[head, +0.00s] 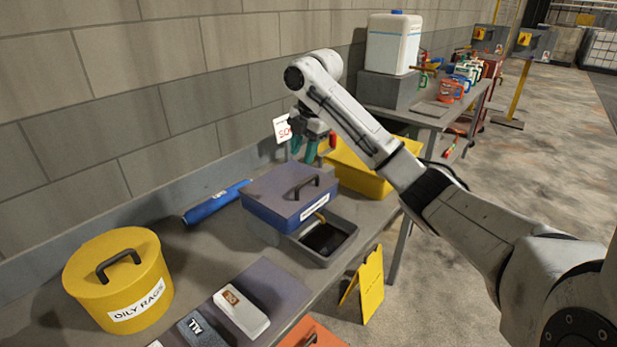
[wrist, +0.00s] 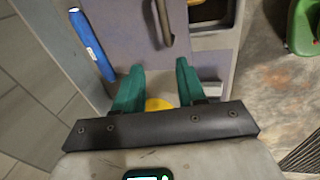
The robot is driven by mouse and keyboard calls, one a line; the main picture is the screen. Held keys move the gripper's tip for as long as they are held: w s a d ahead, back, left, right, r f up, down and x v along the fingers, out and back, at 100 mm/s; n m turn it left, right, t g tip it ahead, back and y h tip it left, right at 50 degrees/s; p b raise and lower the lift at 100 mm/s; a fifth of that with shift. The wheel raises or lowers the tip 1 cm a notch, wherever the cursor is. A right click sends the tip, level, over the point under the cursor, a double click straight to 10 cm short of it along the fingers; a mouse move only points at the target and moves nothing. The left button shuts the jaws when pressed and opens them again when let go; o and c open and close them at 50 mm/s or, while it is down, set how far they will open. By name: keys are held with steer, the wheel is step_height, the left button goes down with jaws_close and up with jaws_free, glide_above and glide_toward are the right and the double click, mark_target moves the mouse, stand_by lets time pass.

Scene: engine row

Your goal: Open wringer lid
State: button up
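A blue lidded box (head: 265,207) with a flat purple-grey lid (head: 283,183) and a dark bar handle (head: 305,187) sits on the bench, lid lying flat. Its white front label is too small to read, so I cannot confirm it is the wringer. In the wrist view the lid (wrist: 125,35) and its handle (wrist: 164,22) are at the top, beyond my fingertips. My gripper (head: 313,150) has teal fingers spread apart and empty, behind and above the lid, near a yellow bin. It also shows in the wrist view (wrist: 160,75).
A grey tray (head: 343,257) with a dark recess adjoins the box's front. A blue roll (head: 216,202) lies to its left, a yellow oily rags can (head: 120,285) further left. The yellow bin (head: 362,178) stands behind, and a yellow floor sign (head: 371,286) stands beside the bench.

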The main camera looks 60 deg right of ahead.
mark_target(308, 180)
steer(key=d+f, duration=0.1)
steer(key=f, duration=0.2)
steer(key=d+f+p, duration=0.1)
steer(key=f, duration=0.2)
steer(key=d+f, duration=0.1)
steer(key=f, duration=0.2)
steer(key=shift+f, duration=0.1)
steer(key=shift+c, duration=0.3)
jaws_close()
stand_by(0.5)
